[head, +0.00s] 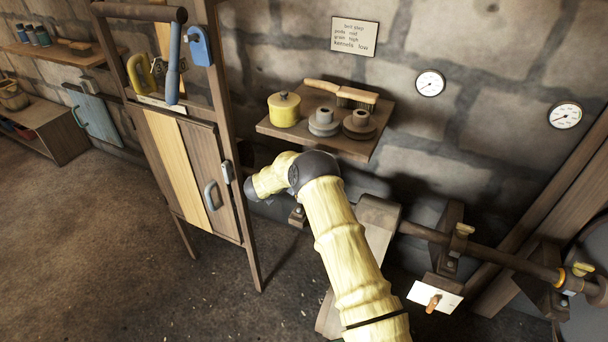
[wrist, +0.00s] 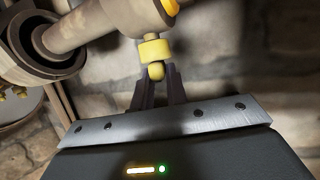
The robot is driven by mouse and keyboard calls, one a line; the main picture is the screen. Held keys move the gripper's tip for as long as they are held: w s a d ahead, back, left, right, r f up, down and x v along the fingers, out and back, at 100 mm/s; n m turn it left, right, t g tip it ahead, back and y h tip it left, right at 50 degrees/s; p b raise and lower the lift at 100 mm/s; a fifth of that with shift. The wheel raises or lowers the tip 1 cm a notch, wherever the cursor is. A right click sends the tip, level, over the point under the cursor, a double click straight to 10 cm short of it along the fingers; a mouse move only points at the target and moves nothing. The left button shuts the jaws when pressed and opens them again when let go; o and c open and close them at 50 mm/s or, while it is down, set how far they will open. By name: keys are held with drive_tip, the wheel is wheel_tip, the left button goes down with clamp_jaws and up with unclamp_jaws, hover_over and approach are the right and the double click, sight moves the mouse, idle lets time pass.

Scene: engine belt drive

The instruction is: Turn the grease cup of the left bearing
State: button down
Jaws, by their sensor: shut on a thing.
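In the wrist view a yellow grease cup (wrist: 155,50), a collar with a rounded knob, sticks out from a brown bearing housing (wrist: 138,15). My gripper (wrist: 157,75) has its two dark fingers on either side of the knob and is shut on it. In the head view my pale yellow arm bends at a dark joint beside the wall shelf, and it hides the fingers and the held cup. Another bearing with a yellow grease cup (head: 464,229) shows right of the arm; nothing grips it.
A wall shelf (head: 362,149) with a yellow pot (head: 284,109) and brush (head: 342,92) is close above my arm. A wooden cabinet (head: 222,190) stands left. Open floor lies at lower left.

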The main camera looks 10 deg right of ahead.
drive_tip(key=shift+w+a+m+g+h, duration=0.1)
drive_tip(key=shift+m+g+h, duration=0.4)
drive_tip(key=shift+m+g, duration=0.3)
drive_tip(key=c, duration=1.4)
unclamp_jaws()
drive_tip(key=shift+g, duration=0.3)
drive_tip(key=v, duration=1.2)
drive_tip(key=shift+f, duration=0.15)
